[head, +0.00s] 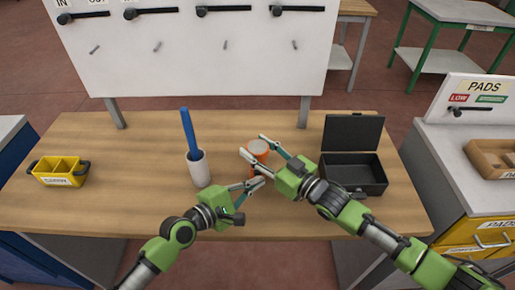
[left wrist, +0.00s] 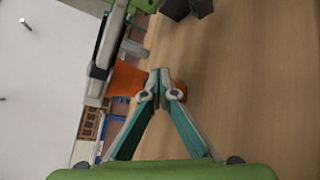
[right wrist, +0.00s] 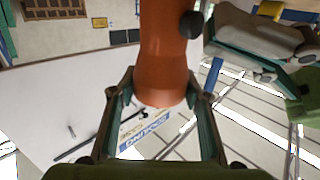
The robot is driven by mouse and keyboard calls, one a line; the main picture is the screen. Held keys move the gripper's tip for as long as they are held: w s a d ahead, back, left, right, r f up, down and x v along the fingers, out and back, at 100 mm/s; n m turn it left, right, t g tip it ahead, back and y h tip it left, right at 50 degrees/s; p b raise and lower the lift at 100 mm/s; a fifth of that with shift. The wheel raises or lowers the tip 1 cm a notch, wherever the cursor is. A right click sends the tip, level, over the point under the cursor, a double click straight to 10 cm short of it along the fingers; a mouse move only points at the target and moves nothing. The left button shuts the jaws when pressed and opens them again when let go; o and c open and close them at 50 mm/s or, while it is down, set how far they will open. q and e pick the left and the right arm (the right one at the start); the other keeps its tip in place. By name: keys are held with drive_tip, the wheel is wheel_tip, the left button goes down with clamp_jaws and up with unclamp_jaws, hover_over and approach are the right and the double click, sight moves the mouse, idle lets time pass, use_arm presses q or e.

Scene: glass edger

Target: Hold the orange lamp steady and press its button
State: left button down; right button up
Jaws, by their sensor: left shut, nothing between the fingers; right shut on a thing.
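My right gripper (head: 253,146) is shut on the lamp, one finger on each side. My left gripper (head: 262,180) is shut and empty, just in front of the lamp on the near side. In the left wrist view its closed tips (left wrist: 161,77) overlap the orange body (left wrist: 126,78). I cannot tell if the tips touch it. The lamp's base is hidden.
A white cup (head: 198,170) with a blue stick (head: 188,130) stands left of the lamp. An open black case (head: 352,175) is at the right. A yellow bin (head: 58,171) is at the far left. A white panel (head: 200,55) rises behind the table (head: 125,165).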

use_arm(q)
drive_tip(key=shift+w, duration=0.2)
idle(0.5)
drive_tip(key=shift+w, duration=0.3)
drive_tip(key=shift+s, duration=0.5)
drive_tip(key=shift+s, duration=3)
use_arm(e)
drive_tip(key=o, duration=1.3)
